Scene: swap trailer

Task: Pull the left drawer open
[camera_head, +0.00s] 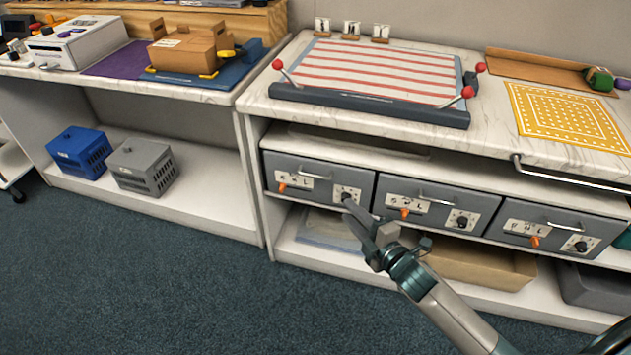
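The left drawer (325,188) is the leftmost of three grey drawers in a row under the white marble-patterned counter. It looks shut. Its front has a pale bar handle (314,175), a white label plate with an orange knob (282,187), and a black dial (346,196) on its right side. My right gripper (352,208) reaches in from the lower right. Its fingertips are at the lower right part of the left drawer's front, near the dial and right of the handle. I cannot tell whether they touch the front or are open. My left gripper is not in view.
The middle drawer (437,205) and right drawer (545,230) look shut. A cardboard box (478,264) lies on the shelf below. A metal rail (570,181) runs along the counter's right front. Blue (79,152) and grey (142,166) crates stand on the left shelf. The carpet in front is clear.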

